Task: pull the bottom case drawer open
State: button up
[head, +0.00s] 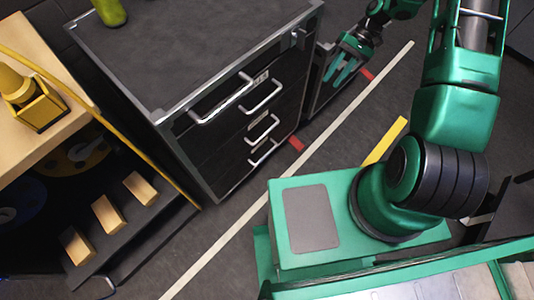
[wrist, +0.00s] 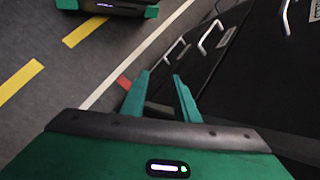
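The dark drawer case (head: 235,45) stands at upper middle in the head view, its front facing lower right with several silver bar handles. The lowest handle (head: 263,152), on the bottom drawer, is near the floor; the drawers look shut. My gripper (head: 336,76) is beyond the case's right front corner, apart from the handles. In the wrist view, my gripper (wrist: 160,80) has its two green fingers spread with nothing between them. The case front (wrist: 260,75) fills the right side there, with handles above and right of the fingertips; which one is lowest is hard to tell.
A green bottle (head: 110,11) stands on the case. A white floor line (head: 300,150) crosses the open floor before the case.

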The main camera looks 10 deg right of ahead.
jog(key=s+a+f+g+y, duration=0.15)
jog(key=a+f, duration=0.25)
jog(key=f, duration=0.4)
jog(key=a+f+t+y, duration=0.1)
jog(key=a+f+y, duration=0.15)
jog(key=f, duration=0.55)
jog(key=y, duration=0.4)
send_near(267, 154)
jog(key=shift+g, duration=0.25)
jog(key=x, duration=0.6)
jog(key=f+x, duration=0.1)
jog(key=x, duration=0.3)
jog(key=shift+w, duration=0.3)
grip_shut()
